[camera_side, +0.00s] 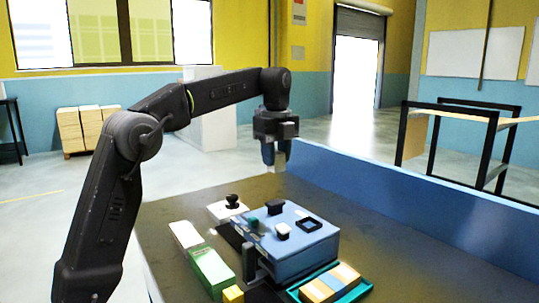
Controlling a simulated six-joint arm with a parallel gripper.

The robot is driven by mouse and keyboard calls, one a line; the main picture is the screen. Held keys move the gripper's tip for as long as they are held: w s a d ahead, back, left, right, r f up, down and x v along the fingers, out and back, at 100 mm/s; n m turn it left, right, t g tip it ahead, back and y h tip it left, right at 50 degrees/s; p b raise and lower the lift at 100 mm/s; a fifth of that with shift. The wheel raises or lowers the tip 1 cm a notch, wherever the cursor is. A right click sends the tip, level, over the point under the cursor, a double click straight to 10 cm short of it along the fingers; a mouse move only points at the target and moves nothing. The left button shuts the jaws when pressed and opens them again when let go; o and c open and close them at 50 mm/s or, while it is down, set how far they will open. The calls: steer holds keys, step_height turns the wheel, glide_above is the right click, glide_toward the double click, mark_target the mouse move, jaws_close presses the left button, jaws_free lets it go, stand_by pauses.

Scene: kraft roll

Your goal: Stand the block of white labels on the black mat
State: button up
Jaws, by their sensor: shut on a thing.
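My gripper (275,157) is raised above the far side of the blue box on the table. It is shut on a small pale grey piece that shows at the fingertips, clear of everything below. This piece may be the block of white labels, but it is too small and too covered by the fingers to be sure. A dark, mat-like strip (231,236) shows along the left side of the blue box (302,257). I cannot tell for certain that it is the black mat.
Several small items, including a black square frame (309,225), sit on the blue box. White (186,234), green (211,267) and yellow (233,294) blocks line its left. A black-knobbed white piece (229,208) stands behind. A teal tray (353,291) holds striped blocks. A blue wall (400,200) edges the table.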

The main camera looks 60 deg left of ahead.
steer(key=s+d, duration=1)
steer(key=d, duration=0.5)
steer(key=shift+s+d+f, duration=0.1)
steer(key=shift+f, duration=6)
steer(key=shift+s+d+f, duration=0.1)
steer(key=shift+f, duration=5.95)
steer(key=shift+f, duration=0.45)
steer(key=o, duration=1.1)
steer(key=shift+c, duration=0.2)
